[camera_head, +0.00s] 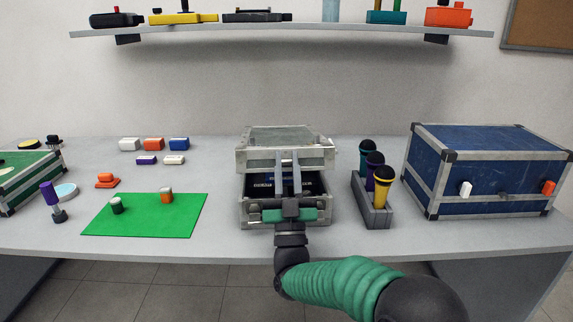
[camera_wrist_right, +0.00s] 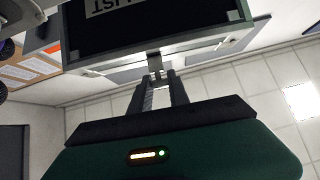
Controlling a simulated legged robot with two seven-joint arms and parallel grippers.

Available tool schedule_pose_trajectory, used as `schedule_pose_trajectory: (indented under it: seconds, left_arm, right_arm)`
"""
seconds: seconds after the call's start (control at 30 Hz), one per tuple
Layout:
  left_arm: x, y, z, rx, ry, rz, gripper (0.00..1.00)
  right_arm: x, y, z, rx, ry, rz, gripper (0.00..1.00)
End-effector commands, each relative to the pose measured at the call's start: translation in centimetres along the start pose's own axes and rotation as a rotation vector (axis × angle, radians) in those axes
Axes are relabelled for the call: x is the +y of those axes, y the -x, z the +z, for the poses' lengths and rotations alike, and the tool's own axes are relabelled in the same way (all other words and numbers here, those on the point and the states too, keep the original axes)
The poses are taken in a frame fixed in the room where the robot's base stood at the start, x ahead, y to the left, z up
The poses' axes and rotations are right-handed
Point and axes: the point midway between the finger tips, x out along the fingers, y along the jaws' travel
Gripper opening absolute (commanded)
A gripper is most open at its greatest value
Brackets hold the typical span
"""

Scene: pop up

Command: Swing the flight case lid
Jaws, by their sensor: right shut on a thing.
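The grey metal flight case (camera_head: 327,210) stands on the middle of the table. Its lid (camera_head: 265,135) is partly raised, with a dark gap between lid and base where dark contents show. My right gripper (camera_head: 288,156) reaches over the front of the case, its two long fingers at the lid's front edge. In the right wrist view my gripper (camera_wrist_right: 157,92) is shut on a small tab (camera_wrist_right: 155,62) at the edge of the lid (camera_wrist_right: 215,45). The lid's dark inner face carries a white label. My left gripper is not in view.
A grey holder (camera_head: 375,214) with several microphones stands close right of the case. A blue trunk (camera_head: 480,165) is further right. A green mat (camera_head: 140,225) with small items lies left. A loaded shelf (camera_head: 290,32) hangs above, behind.

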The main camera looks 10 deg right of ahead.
Motion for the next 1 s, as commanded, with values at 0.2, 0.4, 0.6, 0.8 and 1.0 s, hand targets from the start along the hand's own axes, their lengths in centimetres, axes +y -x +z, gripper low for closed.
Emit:
schedule_pose_trajectory:
  seconds: [0.2, 0.4, 0.6, 0.8, 1.0]
  left_arm:
    - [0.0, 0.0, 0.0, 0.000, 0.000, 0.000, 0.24]
    - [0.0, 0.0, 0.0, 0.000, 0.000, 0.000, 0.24]
    - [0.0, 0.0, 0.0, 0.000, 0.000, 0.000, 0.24]
    - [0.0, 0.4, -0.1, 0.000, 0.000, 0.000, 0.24]
    - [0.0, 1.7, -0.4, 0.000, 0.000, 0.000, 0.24]
  right_arm:
    - [0.1, 0.1, 0.4, -0.010, 0.002, 0.001, 0.00]
    - [0.1, 0.1, 0.3, -0.008, 0.002, 0.001, 0.37]
    - [0.1, 0.1, 0.1, -0.003, 0.001, 0.000, 0.44]
    - [0.0, 0.3, 0.0, -0.004, 0.000, 0.000, 0.44]
    - [-0.1, 3.1, -2.3, -0.005, -0.001, -0.003, 0.44]
